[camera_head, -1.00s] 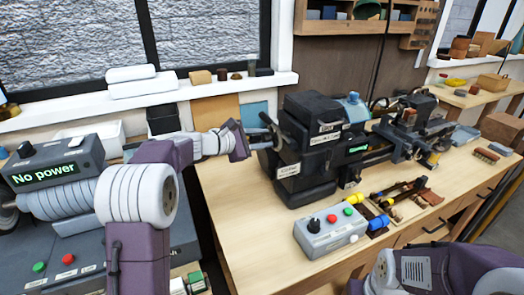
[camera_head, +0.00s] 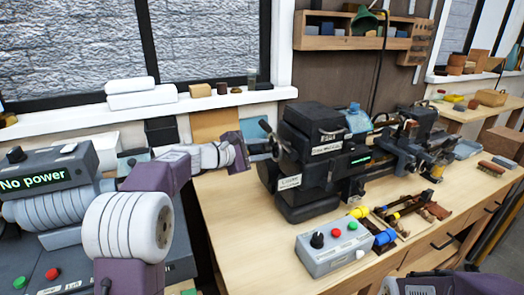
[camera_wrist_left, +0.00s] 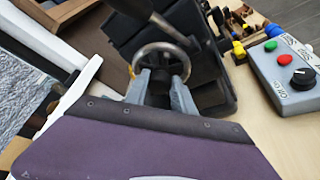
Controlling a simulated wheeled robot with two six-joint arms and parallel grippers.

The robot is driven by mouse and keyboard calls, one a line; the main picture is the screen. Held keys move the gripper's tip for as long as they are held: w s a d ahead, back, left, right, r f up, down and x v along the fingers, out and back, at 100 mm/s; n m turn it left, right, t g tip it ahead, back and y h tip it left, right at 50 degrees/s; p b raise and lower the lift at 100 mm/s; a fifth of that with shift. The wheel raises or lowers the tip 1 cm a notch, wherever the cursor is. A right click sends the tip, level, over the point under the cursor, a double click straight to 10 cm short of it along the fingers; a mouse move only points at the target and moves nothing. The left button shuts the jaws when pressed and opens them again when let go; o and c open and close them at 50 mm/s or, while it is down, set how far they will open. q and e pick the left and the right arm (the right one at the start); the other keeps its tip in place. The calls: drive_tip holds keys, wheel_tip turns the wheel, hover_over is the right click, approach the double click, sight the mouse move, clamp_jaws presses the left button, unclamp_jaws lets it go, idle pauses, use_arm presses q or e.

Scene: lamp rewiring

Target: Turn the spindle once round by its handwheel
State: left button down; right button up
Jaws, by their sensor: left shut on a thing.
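The lathe headstock (camera_head: 310,185) is a dark block on the wooden bench, and the handwheel (camera_head: 279,146) is on its left end. In the left wrist view the handwheel (camera_wrist_left: 160,48) is a metallic ring in front of the dark housing. My left gripper (camera_head: 262,152) reaches it from the left. In the left wrist view both fingers of my left gripper (camera_wrist_left: 160,80) are at the near rim of the handwheel, shut on it. The hold itself is partly hidden. A part of my right arm shows at the bottom right; its gripper is out of view.
A grey control box (camera_head: 333,247) with a black knob and red and green buttons stands in front of the lathe. Small tools lie on a board (camera_head: 405,225) to its right. At left, a unit's display (camera_head: 45,180) reads "No power". The window sill (camera_head: 180,105) runs behind my left arm.

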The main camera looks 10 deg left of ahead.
use_arm(q)
drive_tip(key=c, duration=1.1)
unclamp_jaws()
drive_tip(key=shift+d, duration=0.1)
drive_tip(key=shift+o, duration=0.2)
drive_tip(key=b+v, duration=0.1)
drive_tip(key=v, duration=0.8)
